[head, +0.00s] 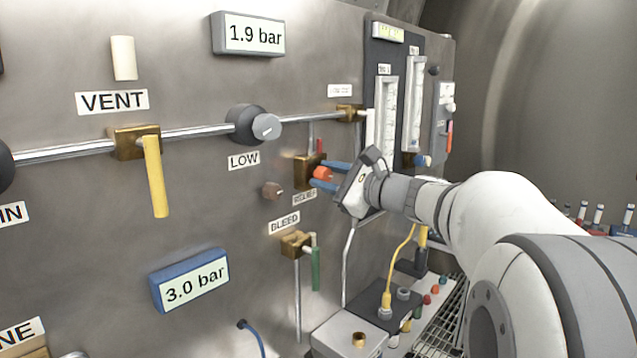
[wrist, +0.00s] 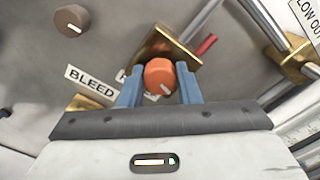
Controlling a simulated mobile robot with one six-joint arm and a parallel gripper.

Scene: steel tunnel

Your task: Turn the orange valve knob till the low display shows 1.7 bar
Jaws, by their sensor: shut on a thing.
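The orange valve knob (head: 322,173) sits on a brass block (head: 304,171) on the steel panel; its white mark shows in the wrist view (wrist: 160,75). My gripper (head: 319,175) has its blue fingers on either side of the knob and is shut on it; they flank it in the wrist view too (wrist: 160,88). A grey-framed display (head: 249,36) at the top reads 1.9 bar. A blue-framed display (head: 190,281) lower left reads 3.0 bar. A round grey gauge (head: 254,126) stands above the LOW label (head: 244,160).
A small brown knob (head: 272,191) is left of the orange one. The BLEED valve with a green handle (head: 315,268) is below it. A yellow VENT handle (head: 155,176) hangs at left. Flow tubes (head: 413,104) stand close to the right of my gripper. A grey box (head: 352,337) stands below.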

